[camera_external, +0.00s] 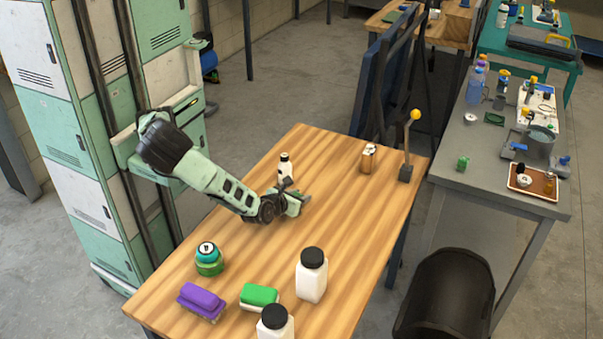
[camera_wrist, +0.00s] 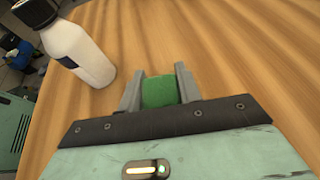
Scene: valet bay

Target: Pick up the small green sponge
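A small green block, which looks like the small green sponge (camera_wrist: 160,91), lies between the two fingers of my gripper (camera_wrist: 159,86) in the wrist view. It fills almost all of the gap. Whether the fingers press on it or only stand beside it I cannot tell. In the outside view my gripper (camera_external: 297,201) is low over the middle of the wooden table, and the green block cannot be made out there. A larger green sponge with a white layer (camera_external: 260,295) lies near the table's front.
A white bottle with a black cap (camera_external: 285,166) stands close to my gripper; it also shows in the wrist view (camera_wrist: 79,52). A purple sponge (camera_external: 201,301), a green round container (camera_external: 209,262) and larger white bottles (camera_external: 311,280) stand at the front of the wooden table (camera_external: 345,215).

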